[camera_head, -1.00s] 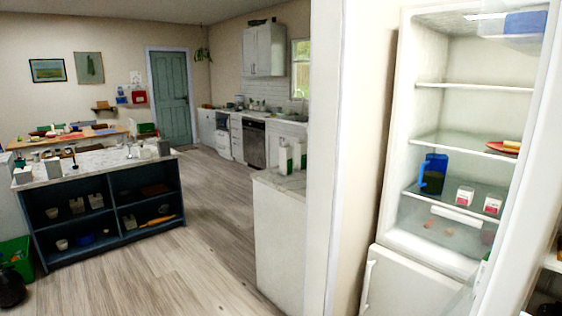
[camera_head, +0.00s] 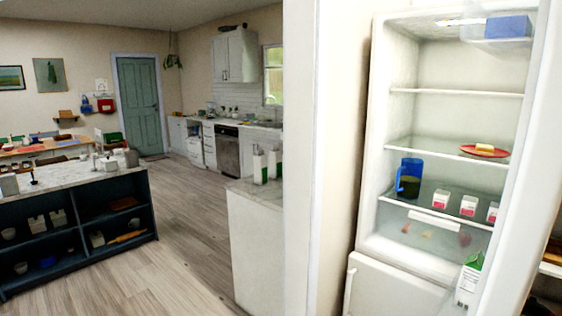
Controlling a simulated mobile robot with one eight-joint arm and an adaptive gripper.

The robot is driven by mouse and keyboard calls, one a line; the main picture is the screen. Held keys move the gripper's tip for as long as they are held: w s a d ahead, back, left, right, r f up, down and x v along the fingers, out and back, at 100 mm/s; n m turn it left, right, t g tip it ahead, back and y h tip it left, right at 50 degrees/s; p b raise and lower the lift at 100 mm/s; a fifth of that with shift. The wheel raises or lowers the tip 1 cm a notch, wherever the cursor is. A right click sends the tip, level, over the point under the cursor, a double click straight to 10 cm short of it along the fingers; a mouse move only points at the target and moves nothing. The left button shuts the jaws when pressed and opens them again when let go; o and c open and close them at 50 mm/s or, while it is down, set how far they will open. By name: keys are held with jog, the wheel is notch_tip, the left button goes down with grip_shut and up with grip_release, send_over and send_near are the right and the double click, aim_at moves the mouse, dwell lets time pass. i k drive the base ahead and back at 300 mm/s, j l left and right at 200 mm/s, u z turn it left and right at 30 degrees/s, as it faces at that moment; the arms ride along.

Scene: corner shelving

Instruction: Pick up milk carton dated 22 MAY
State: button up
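A white and green carton (camera_head: 467,284) shows low at the right, in front of the open fridge's lower part; what it rests on is hard to make out. Two taller white and green cartons, the left one (camera_head: 259,166) and the right one (camera_head: 274,164), stand side by side on the near counter. Three small red and white cartons, the left (camera_head: 440,199), the middle (camera_head: 468,206) and the right (camera_head: 492,212), stand on a fridge shelf. No date is readable on any carton. My gripper is not in view.
The fridge (camera_head: 376,150) stands open, with a blue pitcher (camera_head: 409,178), a red plate (camera_head: 485,152) and a blue box (camera_head: 507,27) inside. A wall edge (camera_head: 300,150) separates it from the near counter (camera_head: 255,245). A dark shelf island (camera_head: 75,220) stands left. The wood floor (camera_head: 190,235) between is clear.

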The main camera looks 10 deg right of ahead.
aim_at(276, 155)
jog(key=i+j+z, duration=0.2)
jog(key=i+j, duration=0.35)
jog(key=i+j+z, duration=0.2)
jog(key=i+j, duration=0.35)
jog(key=i+j+z, duration=0.2)
jog(key=i+j, duration=0.3)
jog(key=j, duration=0.25)
jog(key=i+j+z, duration=0.15)
jog(key=i+j, duration=0.3)
jog(key=i+j+z, duration=0.2)
jog(key=i+j, duration=0.25)
jog(key=i+j+z, duration=0.15)
jog(key=i+j, duration=0.2)
jog(key=j, duration=0.35)
jog(key=i+z, duration=0.15)
jog(key=i, duration=0.3)
